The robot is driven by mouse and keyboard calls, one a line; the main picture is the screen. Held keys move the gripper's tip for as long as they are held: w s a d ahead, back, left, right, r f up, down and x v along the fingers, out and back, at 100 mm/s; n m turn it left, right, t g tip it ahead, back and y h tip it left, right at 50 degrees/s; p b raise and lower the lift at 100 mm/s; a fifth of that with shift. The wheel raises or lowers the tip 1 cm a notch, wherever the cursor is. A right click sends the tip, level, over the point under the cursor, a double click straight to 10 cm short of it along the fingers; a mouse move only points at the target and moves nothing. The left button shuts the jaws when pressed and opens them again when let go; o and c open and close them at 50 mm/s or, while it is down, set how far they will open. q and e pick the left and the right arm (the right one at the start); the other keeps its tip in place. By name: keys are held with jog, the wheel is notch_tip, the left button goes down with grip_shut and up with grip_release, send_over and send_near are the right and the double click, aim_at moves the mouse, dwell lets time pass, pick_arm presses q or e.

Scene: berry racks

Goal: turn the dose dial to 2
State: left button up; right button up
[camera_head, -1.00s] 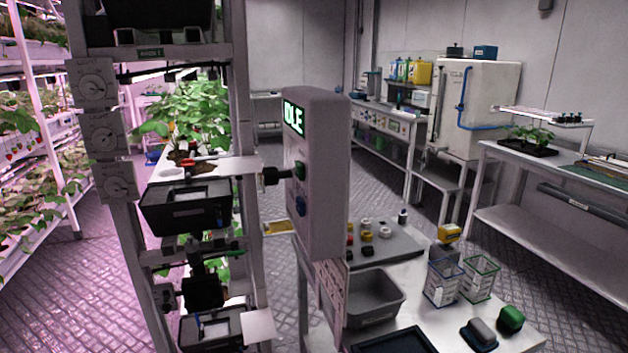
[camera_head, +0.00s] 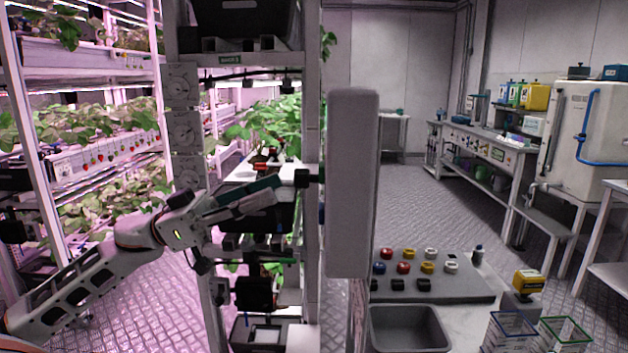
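My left gripper (camera_head: 262,194) reaches in from the left, below the bottom dial and in front of the rack. Its fingers blend into the dark shelf parts, so their opening is unclear. My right gripper is not in view.
A grey board (camera_head: 482,291) with several coloured knobs lies on the table right of the box. A grey bin (camera_head: 408,330) and wire baskets (camera_head: 565,336) stand at the front. Plant racks (camera_head: 90,60) line the left. The floor aisle behind the table is clear.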

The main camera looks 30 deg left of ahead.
aim_at(300, 178)
pick_arm(q)
jog(key=shift+x, duration=3.4)
grip_shut()
